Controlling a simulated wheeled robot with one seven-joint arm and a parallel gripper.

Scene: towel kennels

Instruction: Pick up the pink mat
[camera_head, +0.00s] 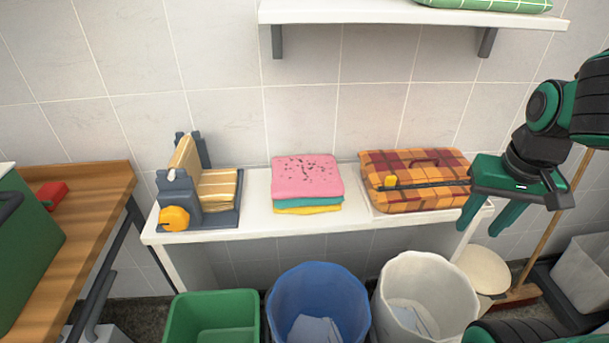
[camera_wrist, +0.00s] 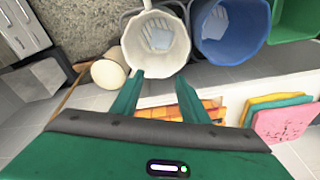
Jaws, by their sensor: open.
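The pink mat (camera_head: 305,178) lies folded and speckled with dark bits on top of a stack on the white bench. Under it are a folded teal cloth (camera_head: 308,203) and a folded yellow cloth (camera_head: 308,210).
An orange plaid bag (camera_head: 415,182) stands between the stack and my gripper. A grey stand with tan boards (camera_head: 218,188) is left of the stack. Green (camera_head: 212,318), blue (camera_head: 318,285) and white (camera_head: 424,275) bins stand before the bench. A shelf (camera_head: 400,13) hangs above.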

